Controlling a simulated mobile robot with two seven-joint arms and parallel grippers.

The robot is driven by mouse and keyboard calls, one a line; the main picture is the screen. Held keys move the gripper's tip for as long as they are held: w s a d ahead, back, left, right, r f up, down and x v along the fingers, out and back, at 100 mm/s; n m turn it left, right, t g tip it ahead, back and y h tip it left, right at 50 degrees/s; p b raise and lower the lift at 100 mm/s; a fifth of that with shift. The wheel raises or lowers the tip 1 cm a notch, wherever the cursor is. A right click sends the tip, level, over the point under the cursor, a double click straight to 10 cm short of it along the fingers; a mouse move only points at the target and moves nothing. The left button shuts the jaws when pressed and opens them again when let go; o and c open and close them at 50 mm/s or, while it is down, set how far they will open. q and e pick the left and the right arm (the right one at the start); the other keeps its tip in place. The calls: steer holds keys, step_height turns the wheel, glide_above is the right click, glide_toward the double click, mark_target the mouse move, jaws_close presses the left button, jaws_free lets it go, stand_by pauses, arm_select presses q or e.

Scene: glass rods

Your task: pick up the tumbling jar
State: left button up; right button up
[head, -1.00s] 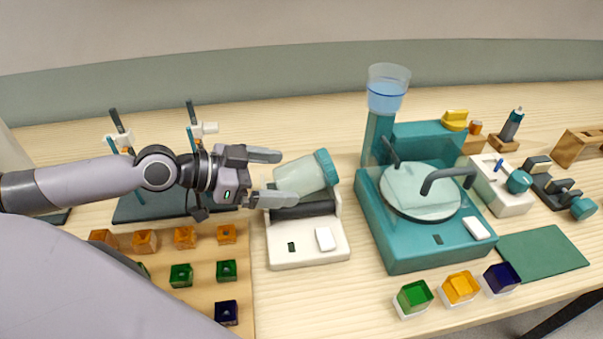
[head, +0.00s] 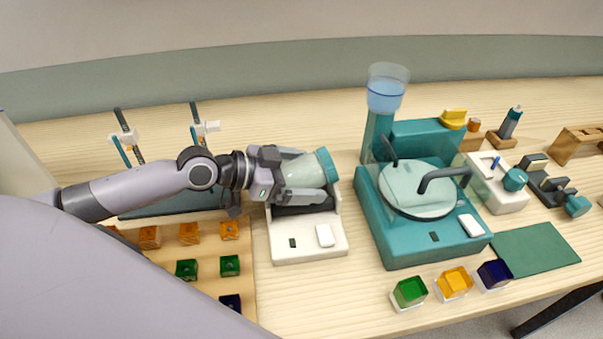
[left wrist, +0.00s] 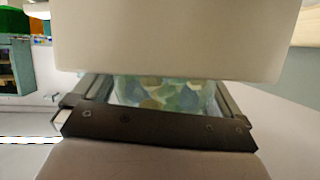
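The tumbling jar (head: 305,173) is a pale greenish jar with a teal lid (head: 327,166). It lies on its side, slightly tilted, on the dark roller of a white tumbler base (head: 308,245). My left gripper (head: 297,176) comes in from the left, with one finger on the far side of the jar and one on the near side. The fingers look about as wide apart as before, and I cannot see firm contact. In the left wrist view, greenish and brown pieces in the jar (left wrist: 160,93) show between the fingers. My right gripper is not in view.
A teal machine (head: 400,245) with a round plate and water cup stands to the right. A wooden tray (head: 210,270) of coloured glass blocks is at left front. Behind my arm is a dark stand (head: 165,208) with clamp rods. Several glass cubes (head: 410,291) sit at the front edge.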

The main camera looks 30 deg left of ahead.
mark_target(302, 162)
arm_select(q)
steer(key=c, duration=1.2)
steer(key=shift+r, duration=0.1)
steer(key=shift+r, duration=0.1)
step_height(302, 162, up, 20)
steer(key=shift+f+p, duration=0.1)
steer(key=shift+p, duration=0.3)
